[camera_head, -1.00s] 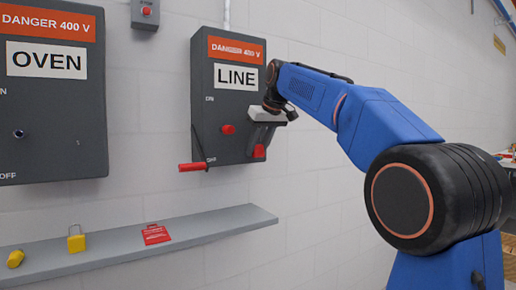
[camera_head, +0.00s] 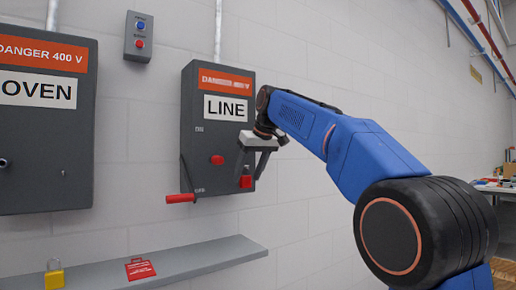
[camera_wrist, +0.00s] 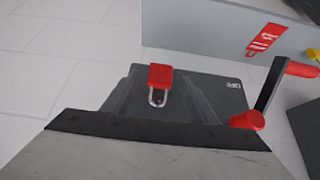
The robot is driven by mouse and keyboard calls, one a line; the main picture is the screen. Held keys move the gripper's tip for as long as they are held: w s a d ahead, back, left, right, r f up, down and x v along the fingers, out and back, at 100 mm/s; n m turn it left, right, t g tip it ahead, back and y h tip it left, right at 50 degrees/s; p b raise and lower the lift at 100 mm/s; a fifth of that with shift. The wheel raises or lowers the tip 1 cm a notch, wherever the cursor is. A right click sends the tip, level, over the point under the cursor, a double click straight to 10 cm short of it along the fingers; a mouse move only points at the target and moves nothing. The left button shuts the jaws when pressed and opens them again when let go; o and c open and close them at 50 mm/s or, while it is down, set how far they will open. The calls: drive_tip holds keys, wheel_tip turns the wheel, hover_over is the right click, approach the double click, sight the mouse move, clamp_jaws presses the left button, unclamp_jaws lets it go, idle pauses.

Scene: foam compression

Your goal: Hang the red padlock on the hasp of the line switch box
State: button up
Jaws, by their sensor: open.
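The line switch box (camera_head: 205,135) is a dark grey wall box with a LINE label. The red padlock (camera_head: 246,182) is at its lower right front. In the wrist view the padlock (camera_wrist: 161,76) shows its red body and its metal shackle, which points toward my gripper. Whether the shackle passes through the hasp cannot be told; the hasp is not clear. My gripper (camera_head: 257,163) is open in front of the box's right side, pointing down, its fingers on either side of the padlock. I see no clear grip on it.
A red-handled lever (camera_head: 181,198) sticks out at the box's lower left. A red knob (camera_head: 217,160) is on its front. Below, a grey shelf (camera_head: 205,257) holds a red tag (camera_head: 140,269) and a yellow padlock (camera_head: 54,277). The oven box (camera_head: 45,150) hangs at left.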

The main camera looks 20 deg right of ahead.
drive_tip(key=v, duration=1.5)
drive_tip(key=s+d+f+m, duration=0.1)
drive_tip(key=s+f, duration=1.1)
drive_tip(key=f, duration=0.6)
drive_tip(key=s+d+f+m+g+h, duration=0.1)
drive_tip(key=s+d+f, duration=0.1)
drive_tip(key=s+f, duration=1)
drive_tip(key=s+d+f+m+h, duration=0.1)
drive_tip(key=s+f, duration=1)
drive_tip(key=f, duration=1.4)
drive_tip(key=shift+s+d+m, duration=0.25)
drive_tip(key=shift+s+m, duration=0.05)
drive_tip(key=shift+s, duration=0.1)
